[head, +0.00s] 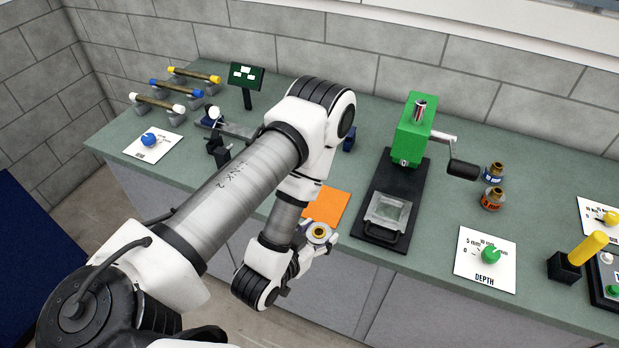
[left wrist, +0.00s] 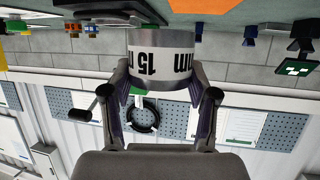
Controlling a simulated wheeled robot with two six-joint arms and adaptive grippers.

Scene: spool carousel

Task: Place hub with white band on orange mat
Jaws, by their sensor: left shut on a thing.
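My left gripper (head: 318,238) is shut on the hub with the white band (head: 319,231), near the bench's front edge. In the head view the hub shows its brass-coloured top with a dark centre. In the left wrist view the fingers (left wrist: 163,82) grip both sides of the hub (left wrist: 162,62), whose white band reads "15" and "mm", upside down in the picture. The orange mat (head: 329,202) lies just behind the hub in the head view, partly covered by my arm. It also shows at the top of the left wrist view (left wrist: 205,5). My right gripper is not in view.
A green press (head: 413,138) on a black base stands right of the mat. A blue-banded hub (head: 494,171) and an orange-banded hub (head: 491,198) stand beyond its handle. A DEPTH dial card (head: 486,260) lies at front right. A rack of rods (head: 178,88) is at far left.

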